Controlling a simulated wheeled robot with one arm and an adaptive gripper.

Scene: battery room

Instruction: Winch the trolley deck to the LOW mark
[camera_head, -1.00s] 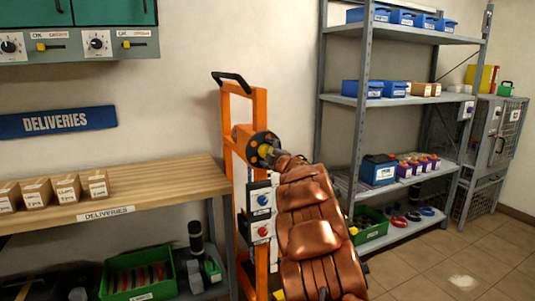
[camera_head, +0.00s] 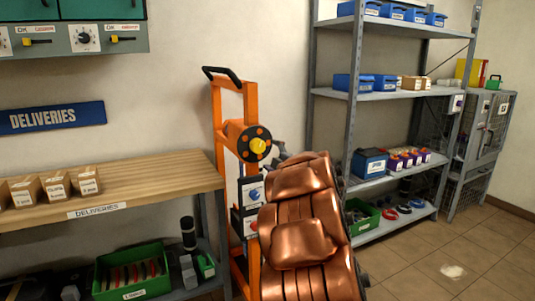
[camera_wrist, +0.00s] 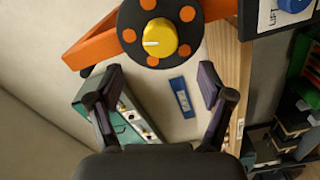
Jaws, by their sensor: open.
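The orange trolley (camera_head: 248,99) stands upright at the end of the deliveries bench. Its winch is a black disc with orange dots (camera_head: 247,153) and a yellow knob (camera_head: 258,145) at the centre. The wrist view shows the disc (camera_wrist: 186,13) and the knob (camera_wrist: 160,38) with a pale line pointing left. My gripper (camera_wrist: 160,70) is open and empty, its fingertips spread beneath the disc in that view, apart from the knob. In the head view my gripper is largely hidden by my copper arm. I cannot make out the trolley deck or the LOW mark.
The wooden bench (camera_head: 150,182) is left, grey shelving (camera_head: 352,95) right.

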